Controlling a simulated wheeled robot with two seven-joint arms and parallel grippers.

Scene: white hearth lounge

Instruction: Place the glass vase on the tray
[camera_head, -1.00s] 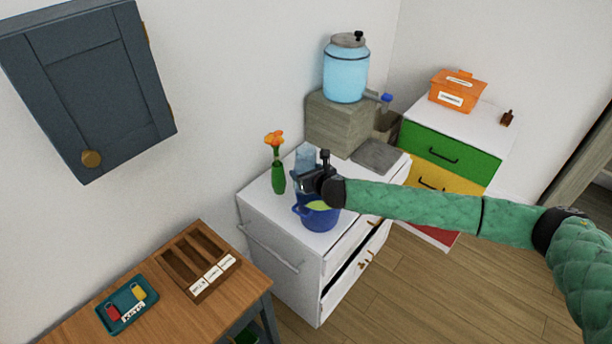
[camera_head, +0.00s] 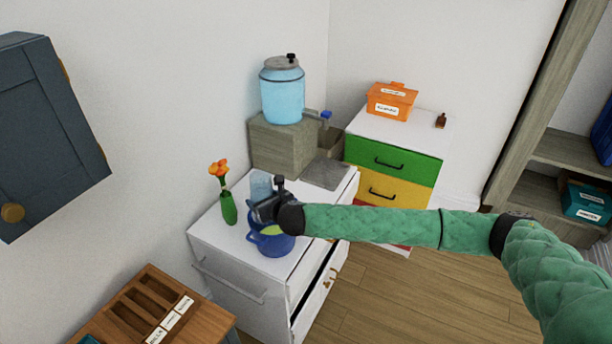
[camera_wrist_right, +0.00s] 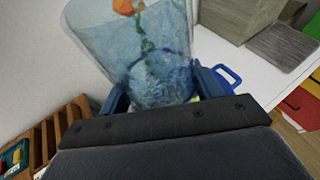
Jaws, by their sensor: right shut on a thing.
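The glass vase (camera_head: 261,184) is clear and bluish, above the white cabinet's top (camera_head: 312,192). My right gripper (camera_head: 262,209) is shut on it. In the right wrist view the vase (camera_wrist_right: 145,50) stands between the jaws (camera_wrist_right: 160,92), and the flower behind shows through it. I cannot tell whether its base touches the cabinet. A flat grey tray-like slab (camera_head: 326,173) lies bare at the cabinet's back right, under the dispenser tap; it also shows in the wrist view (camera_wrist_right: 283,45). My left gripper is not in view.
A blue pot (camera_head: 275,243) stands just below my right gripper. A green vase with an orange flower (camera_head: 229,208) stands left of it. The water dispenser (camera_head: 283,92) sits on a grey-brown block (camera_head: 283,145) behind. The cabinet top between pot and slab looks clear.

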